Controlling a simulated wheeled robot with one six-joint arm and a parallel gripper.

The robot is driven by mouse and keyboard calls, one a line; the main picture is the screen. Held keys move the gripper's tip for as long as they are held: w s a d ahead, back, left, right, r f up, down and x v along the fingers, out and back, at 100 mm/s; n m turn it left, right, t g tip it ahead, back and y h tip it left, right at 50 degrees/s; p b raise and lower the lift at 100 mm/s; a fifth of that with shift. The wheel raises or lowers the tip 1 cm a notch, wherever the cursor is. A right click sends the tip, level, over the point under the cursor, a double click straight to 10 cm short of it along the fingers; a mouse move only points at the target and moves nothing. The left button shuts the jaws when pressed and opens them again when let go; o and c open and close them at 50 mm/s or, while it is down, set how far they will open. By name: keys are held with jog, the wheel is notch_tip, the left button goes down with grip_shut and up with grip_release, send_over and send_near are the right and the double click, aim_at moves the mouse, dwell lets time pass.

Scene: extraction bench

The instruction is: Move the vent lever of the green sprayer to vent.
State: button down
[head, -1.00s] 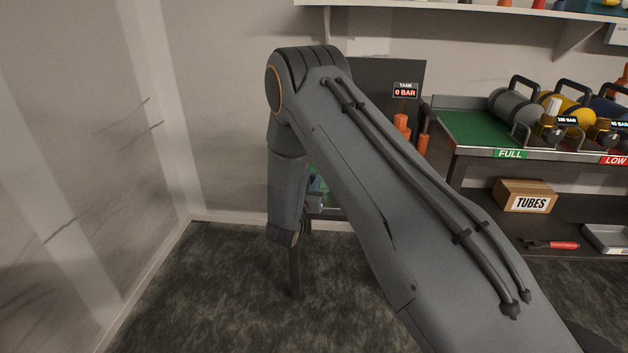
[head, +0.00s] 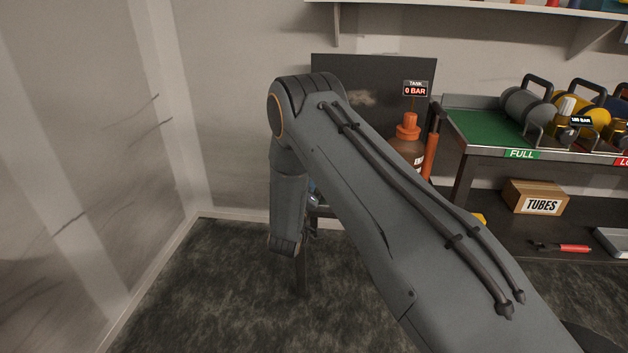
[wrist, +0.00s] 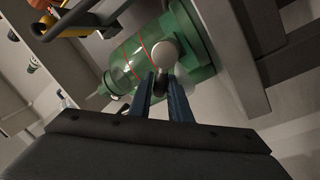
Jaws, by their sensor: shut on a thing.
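The green sprayer (wrist: 128,64) lies slanted across the wrist view, a translucent green bottle with red lines and a solid green end. My gripper (wrist: 164,80) reaches up to it, with its two blue fingers close together. A pale round knob (wrist: 163,50) stands at the fingertips, and I take it for the end of the vent lever. The fingers are shut on the lever, though its stem is mostly hidden between them. A second pale rounded part shows just behind the right finger. In the head view my arm hides the sprayer and the gripper.
A brown bottle with an orange cap (head: 407,131) stands behind my arm, near a sign reading 0 BAR (head: 415,89). To the right a green-topped bench (head: 480,128) holds several cylinders. A TUBES box (head: 535,197) and a red-handled tool (head: 573,248) are below. Open floor lies at left.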

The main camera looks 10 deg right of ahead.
jog(key=shift+a+f+n+t, duration=0.15)
jog(key=shift+f+n, duration=0.05)
jog(key=shift+n, duration=0.45)
jog(key=shift+a+f+n+t, duration=0.1)
jog(key=shift+f+n+t, duration=0.1)
jog(key=shift+n, duration=0.45)
jog(key=shift+f+y, duration=0.1)
jog(key=shift+y, duration=0.3)
jog(key=c, duration=1.6)
grip_release()
jog(key=shift+c, duration=0.2)
jog(key=shift+a, duration=0.1)
jog(key=v, duration=0.7)
jog(key=shift+s, duration=0.3)
jog(key=shift+a, duration=0.15)
